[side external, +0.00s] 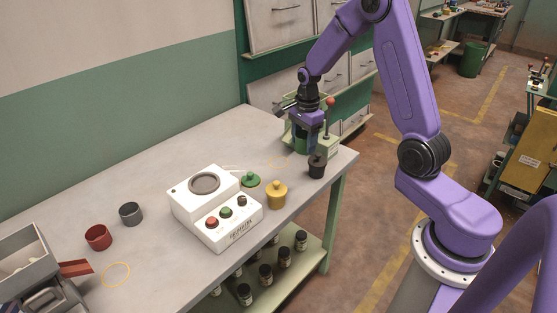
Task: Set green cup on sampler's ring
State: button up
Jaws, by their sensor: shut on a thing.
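My gripper (307,123) is at the far right end of the table, pointing down in front of a pale green machine. It is shut on the green cup (300,143), which is partly hidden by the fingers. I cannot tell whether the cup still touches the surface below. A thin yellow ring (117,263) lies on the tabletop at the left, beside the red chute (75,268) of a grey hopper machine (22,258). The ring looks empty. No sampler label can be read on either machine.
A white box (180,204) with a dark round plate and buttons stands mid-table. A black cup (317,167) is near the right edge; red (98,238) and grey (130,214) cups stand left.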

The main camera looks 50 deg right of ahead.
jog(key=w+d+f, duration=0.2)
jog(key=w+f, duration=0.2)
jog(key=w, duration=0.4)
send_over(278, 162)
jog(key=f, duration=0.5)
jog(key=shift+s+a+f, duration=0.1)
jog(key=shift+s+f, duration=0.05)
jog(key=shift+s, duration=0.15)
jog(key=shift+w+f, duration=0.25)
jog(key=shift+f, duration=1.5)
jog(key=o, duration=1.1)
jog(key=shift+f, duration=0.15)
